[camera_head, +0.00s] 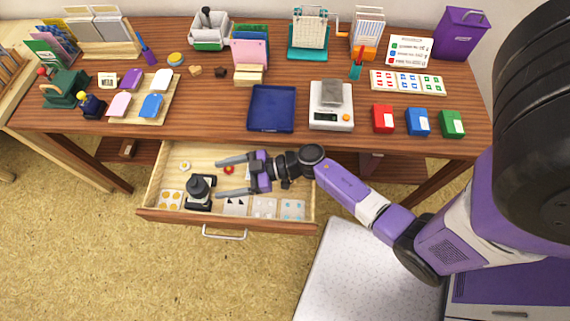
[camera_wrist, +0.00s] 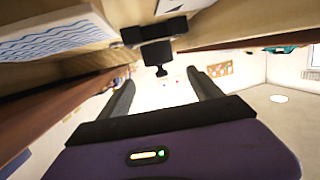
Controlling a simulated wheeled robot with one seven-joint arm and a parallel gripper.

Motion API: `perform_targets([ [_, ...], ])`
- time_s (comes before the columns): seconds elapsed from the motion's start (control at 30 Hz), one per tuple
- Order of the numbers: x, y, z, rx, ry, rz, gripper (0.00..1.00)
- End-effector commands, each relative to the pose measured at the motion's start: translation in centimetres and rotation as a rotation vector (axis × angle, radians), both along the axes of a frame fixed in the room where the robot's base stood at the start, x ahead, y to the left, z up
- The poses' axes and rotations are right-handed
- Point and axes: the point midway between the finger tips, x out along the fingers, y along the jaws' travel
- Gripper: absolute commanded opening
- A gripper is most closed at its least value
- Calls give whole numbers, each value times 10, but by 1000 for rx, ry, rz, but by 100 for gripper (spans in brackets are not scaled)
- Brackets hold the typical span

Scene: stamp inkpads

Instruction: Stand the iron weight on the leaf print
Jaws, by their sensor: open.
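A black weight-like piece with a knob on a square base (camera_head: 199,190) stands upright in the open drawer; I take it for the iron weight. My gripper (camera_head: 218,177) is open over the drawer, its fingers pointing left toward the piece, with nothing between them. In the wrist view the same dark piece (camera_wrist: 156,52) shows upside down beyond the two fingers (camera_wrist: 162,95), apart from them. I cannot make out a leaf print for certain; a small white card with a dark mark (camera_head: 107,80) lies on the desk at the left.
The drawer (camera_head: 160,213) also holds patterned cards (camera_head: 236,207) and small round items. On the desk are a blue tray (camera_head: 271,108), a scale (camera_head: 331,120) with a grey block, and red, blue and green boxes (camera_head: 418,122). The desk's front edge lies just behind the gripper.

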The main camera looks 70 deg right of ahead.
Motion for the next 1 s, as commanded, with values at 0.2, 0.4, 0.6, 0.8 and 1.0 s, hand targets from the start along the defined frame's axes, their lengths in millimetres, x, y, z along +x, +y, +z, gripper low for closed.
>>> perform_targets([
  [0.2,-34,6,26,-44,-96,-45,74],
  [0.4,-97,19,88,-87,-227,-170,74],
  [0.6,-156,29,145,-85,-227,-323,74],
  [0.8,-207,41,188,-56,-99,-450,74],
  [1.0,-237,53,213,-25,34,-501,74],
])
